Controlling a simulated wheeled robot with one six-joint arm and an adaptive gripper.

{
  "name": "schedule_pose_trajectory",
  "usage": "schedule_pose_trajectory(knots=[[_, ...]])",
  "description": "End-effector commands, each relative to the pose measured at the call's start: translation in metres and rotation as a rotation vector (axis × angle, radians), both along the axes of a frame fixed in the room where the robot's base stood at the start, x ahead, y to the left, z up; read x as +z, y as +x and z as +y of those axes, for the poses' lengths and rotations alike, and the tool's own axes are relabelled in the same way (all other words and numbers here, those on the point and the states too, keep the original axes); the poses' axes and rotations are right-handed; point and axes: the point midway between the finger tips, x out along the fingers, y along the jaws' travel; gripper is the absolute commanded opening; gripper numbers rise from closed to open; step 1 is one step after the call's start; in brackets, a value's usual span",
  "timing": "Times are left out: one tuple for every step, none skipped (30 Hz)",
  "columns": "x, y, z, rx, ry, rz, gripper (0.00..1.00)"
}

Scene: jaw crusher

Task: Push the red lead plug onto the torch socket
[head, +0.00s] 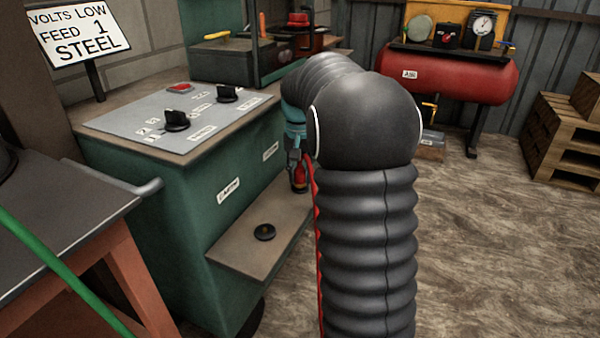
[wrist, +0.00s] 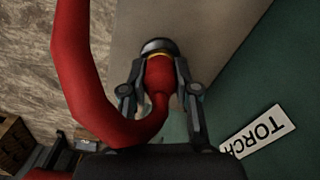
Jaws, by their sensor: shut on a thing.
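The red lead plug (wrist: 159,76) is between the fingers of my gripper (wrist: 160,88), with a brass-coloured band near its far end. A dark round piece (wrist: 157,46) shows at that end. It looks like the torch socket on the shelf, but I cannot tell whether the plug touches it or sits on it. In the head view my gripper (head: 298,163) is shut on the plug (head: 300,174), low over the shelf's far part, beside the green cabinet. The red cable (wrist: 78,75) loops from the plug past the left of the wrist view. A TORCH label (wrist: 262,132) is on the cabinet side.
The shelf (head: 238,250) juts from the green cabinet (head: 160,210). A black round socket with a brass-coloured centre (head: 265,232) sits on its nearer part, clear of my gripper. My arm hides part of the floor and shelf. A red compressor tank (head: 450,78) stands behind.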

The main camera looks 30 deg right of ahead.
Motion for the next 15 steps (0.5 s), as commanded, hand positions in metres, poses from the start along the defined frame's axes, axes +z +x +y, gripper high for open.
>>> schedule_pose_trajectory(knots=[[-0.0014, 0.0000, 0.0000, 0.000, 0.000, 0.000, 0.00], [-0.0019, 0.0000, 0.0000, 0.000, 0.000, 0.000, 0.00], [-0.0025, 0.0000, 0.0000, 0.000, 0.000, 0.000, 0.00], [-0.0031, -0.0001, 0.0000, 0.000, 0.000, 0.000, 0.00], [-0.0036, -0.0001, 0.0000, 0.000, 0.000, 0.000, 0.00], [-0.0030, 0.0000, 0.0000, 0.000, 0.000, 0.000, 0.37], [-0.0030, 0.0000, 0.0000, 0.000, 0.000, 0.000, 0.45], [-0.0030, 0.0000, 0.0000, 0.000, 0.000, 0.000, 0.52], [-0.0030, 0.0000, 0.0000, 0.000, 0.000, 0.000, 0.59], [-0.0030, 0.0000, 0.0000, 0.000, 0.000, 0.000, 0.59], [-0.0030, -0.0001, 0.0000, 0.000, 0.000, 0.000, 0.59], [-0.0030, -0.0001, 0.0000, 0.000, 0.000, 0.000, 0.59], [-0.0030, -0.0001, 0.0000, 0.000, 0.000, 0.000, 0.59], [-0.0030, -0.0001, 0.0000, 0.000, 0.000, 0.000, 0.59], [-0.0030, -0.0001, 0.0000, 0.000, 0.000, 0.000, 0.59]])
